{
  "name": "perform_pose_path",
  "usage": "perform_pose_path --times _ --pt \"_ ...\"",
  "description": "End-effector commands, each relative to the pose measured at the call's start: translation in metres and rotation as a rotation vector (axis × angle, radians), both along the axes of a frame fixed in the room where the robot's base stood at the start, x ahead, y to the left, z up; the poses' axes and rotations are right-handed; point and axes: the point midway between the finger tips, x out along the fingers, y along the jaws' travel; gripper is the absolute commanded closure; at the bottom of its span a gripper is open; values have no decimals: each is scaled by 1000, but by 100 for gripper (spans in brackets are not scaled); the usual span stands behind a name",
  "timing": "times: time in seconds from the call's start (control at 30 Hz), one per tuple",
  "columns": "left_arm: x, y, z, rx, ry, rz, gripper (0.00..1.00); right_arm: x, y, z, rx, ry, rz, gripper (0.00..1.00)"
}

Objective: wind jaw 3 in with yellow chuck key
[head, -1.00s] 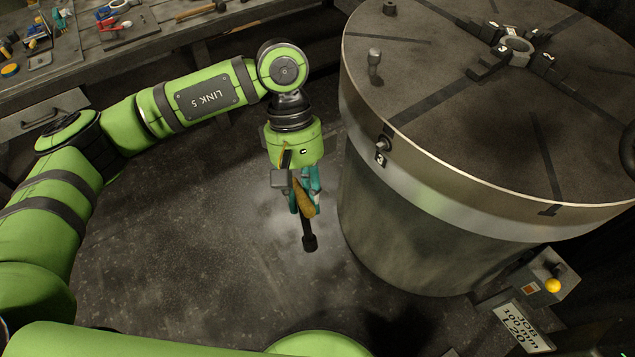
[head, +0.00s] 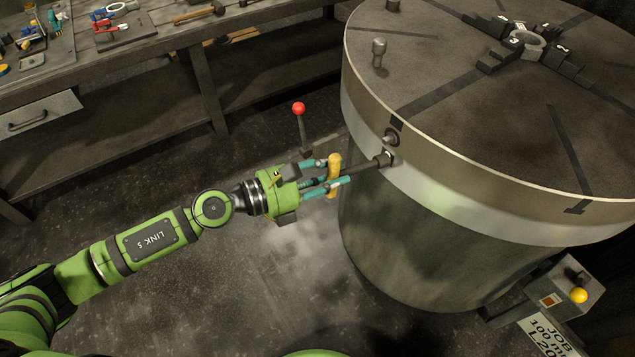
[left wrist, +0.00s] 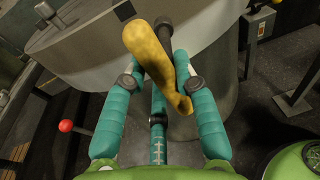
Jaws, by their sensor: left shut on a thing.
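The chuck key's yellow handle (head: 334,180) is a crossbar with a dark shaft (head: 362,167). My left gripper (head: 337,178) is shut on it, and the shaft points right toward the chuck (head: 440,166). I cannot tell whether the tip touches the rim. In the left wrist view the yellow handle (left wrist: 158,62) lies across the teal fingers. Jaw 3 (head: 496,61) is on top, near a grey ring (head: 526,42). My right gripper is not in view.
A red-knobbed lever (head: 299,109) stands behind my left gripper. A short upright post (head: 379,52) stands on the chuck top. A workbench (head: 150,45) with tools is at the back left. A box with a yellow knob (head: 579,295) is at the lower right.

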Motion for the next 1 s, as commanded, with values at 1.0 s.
perform_pose_path --times 1.0 --pt "25 15 -29 -78 -58 178 100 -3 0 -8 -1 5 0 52"
